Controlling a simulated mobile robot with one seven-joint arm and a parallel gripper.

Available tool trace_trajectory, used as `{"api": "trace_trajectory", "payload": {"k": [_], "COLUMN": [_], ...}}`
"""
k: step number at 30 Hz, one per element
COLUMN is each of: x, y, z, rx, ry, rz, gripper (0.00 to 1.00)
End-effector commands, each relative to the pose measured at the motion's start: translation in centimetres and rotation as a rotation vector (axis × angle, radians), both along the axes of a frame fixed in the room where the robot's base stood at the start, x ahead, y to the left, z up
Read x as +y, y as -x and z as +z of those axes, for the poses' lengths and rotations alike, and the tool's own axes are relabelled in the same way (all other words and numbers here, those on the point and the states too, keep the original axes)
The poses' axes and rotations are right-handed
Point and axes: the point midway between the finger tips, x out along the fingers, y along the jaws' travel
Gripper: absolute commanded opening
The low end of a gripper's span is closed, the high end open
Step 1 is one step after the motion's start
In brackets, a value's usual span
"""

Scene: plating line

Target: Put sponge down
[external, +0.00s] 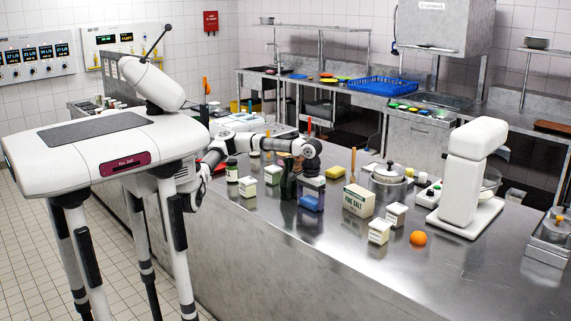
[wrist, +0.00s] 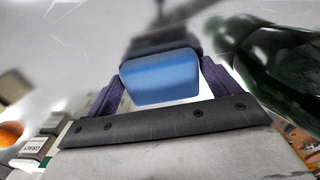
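The blue sponge (external: 311,203) is directly below my gripper (external: 311,190) in the external view, at or just above the steel counter; I cannot tell whether it touches. In the wrist view the sponge (wrist: 160,80) sits between the two purple fingers of my gripper (wrist: 162,85), with a finger against each side. My gripper looks shut on it. The sponge's underside is hidden.
A dark green bottle (wrist: 265,60) stands close beside my gripper; it also shows in the external view (external: 288,181). A fine salt box (external: 358,200), small white cartons (external: 379,231) and an orange (external: 418,238) stand to the right. The counter's front is clear.

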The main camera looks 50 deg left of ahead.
Motion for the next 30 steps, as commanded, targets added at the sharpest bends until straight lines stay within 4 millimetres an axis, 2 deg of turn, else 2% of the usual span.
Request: {"api": "trace_trajectory", "payload": {"k": [3,13,17,24,30], "x": [0.0,0.0,0.0,0.0,0.0], "y": [0.0,-0.1,-0.1,-0.1,-0.1], "z": [0.1,0.9,3.1,8.4,11.4], "rx": [0.000,-0.002,-0.004,-0.004,-0.002], "ry": [0.000,0.000,0.001,-0.001,0.000], "rz": [0.000,0.001,0.002,0.001,0.001], "gripper": [1.00,1.00,1.00,1.00,1.00]}}
